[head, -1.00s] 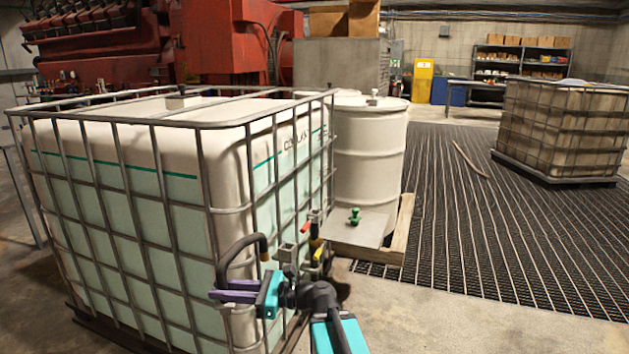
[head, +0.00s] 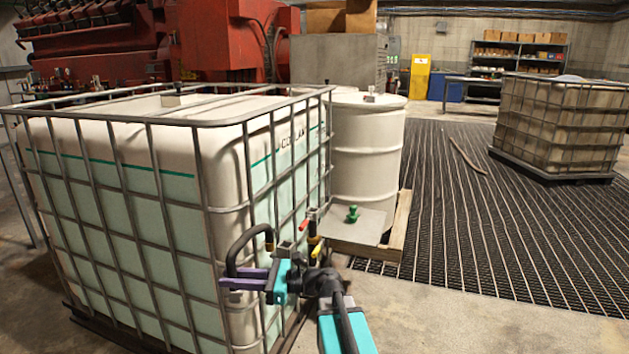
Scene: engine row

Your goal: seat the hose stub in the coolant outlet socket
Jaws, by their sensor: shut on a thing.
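My gripper (head: 242,279), with purple fingers, is shut on the hose stub (head: 237,244), in front of the near right corner of the coolant tank. The stub is a dark curved hose that arches up from the fingers. Its brownish free end (head: 269,241) points down, just left of the valve fittings. A small grey block-like fitting (head: 287,247) shows beside that end, partly behind my gripper. I cannot tell for sure whether it is the coolant outlet socket, or whether the hose end touches it.
The caged coolant tank (head: 209,168) fills the left. Red (head: 304,225) and yellow (head: 315,251) valve handles stand close to my gripper. A green-knobbed part (head: 352,214) rests on a grey plate (head: 366,226) by a white drum (head: 367,150). Bare floor lies at the right front.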

